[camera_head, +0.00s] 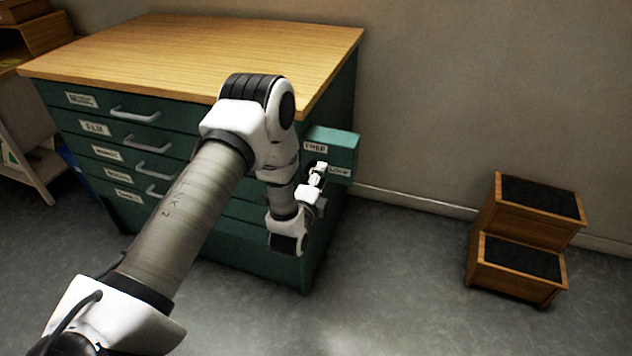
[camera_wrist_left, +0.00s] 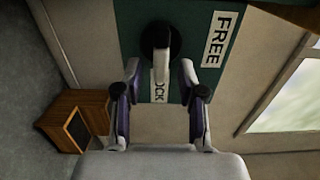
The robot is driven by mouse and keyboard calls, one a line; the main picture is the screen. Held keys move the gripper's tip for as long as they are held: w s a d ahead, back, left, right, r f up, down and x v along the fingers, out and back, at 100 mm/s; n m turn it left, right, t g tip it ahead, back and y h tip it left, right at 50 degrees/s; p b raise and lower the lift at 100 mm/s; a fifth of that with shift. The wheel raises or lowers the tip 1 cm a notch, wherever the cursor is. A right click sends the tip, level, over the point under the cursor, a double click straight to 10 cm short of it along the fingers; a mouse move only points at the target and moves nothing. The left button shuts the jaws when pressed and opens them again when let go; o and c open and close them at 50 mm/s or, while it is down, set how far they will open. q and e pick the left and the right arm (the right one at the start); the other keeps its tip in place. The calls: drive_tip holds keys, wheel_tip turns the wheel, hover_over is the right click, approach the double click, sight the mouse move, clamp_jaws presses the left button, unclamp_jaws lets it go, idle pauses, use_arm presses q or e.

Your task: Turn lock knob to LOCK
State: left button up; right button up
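The lock knob (camera_wrist_left: 162,38) has a round black base and a pale lever; it sits on a green box (camera_head: 340,139) at the cabinet's right side. A FREE label (camera_head: 315,147) and a LOCK label (camera_head: 340,170) are on the box. In the left wrist view the lever lies toward the partly covered LOCK label (camera_wrist_left: 158,92), with the FREE label (camera_wrist_left: 221,38) off to the right. My left gripper (camera_wrist_left: 160,72) is open, its fingers on either side of the lever's end, with gaps visible. In the head view the left gripper (camera_head: 318,172) hides the knob. My right gripper is not in view.
A green cabinet (camera_head: 210,50) with a wooden top and labelled drawers stands behind my left arm. A wooden step stool (camera_head: 510,272) with dark treads stands at the right. A shelf unit (camera_head: 38,160) is at the far left. The floor between cabinet and stool is clear.

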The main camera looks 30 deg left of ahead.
use_arm(q)
drive_tip(key=v, duration=1.1)
drive_tip(key=shift+s, duration=0.35)
drive_tip(key=shift+f, duration=0.1)
drive_tip(key=s+d+f+n+g+h, duration=0.2)
drive_tip(key=s+d+f+n+g, duration=0.25)
drive_tip(key=s+f+g, duration=0.35)
drive_tip(key=s+d+f+n+g+h, duration=0.2)
drive_tip(key=s+d+f+n+g, duration=0.25)
drive_tip(key=s+f, duration=0.65)
drive_tip(key=s+n+g, duration=0.5)
drive_tip(key=s+n, duration=0.2)
drive_tip(key=s, duration=0.1)
wheel_tip(320, 180, up, 12)
drive_tip(key=p, duration=1.2)
drive_tip(key=shift+p, duration=0.35)
drive_tip(key=shift+w, duration=0.15)
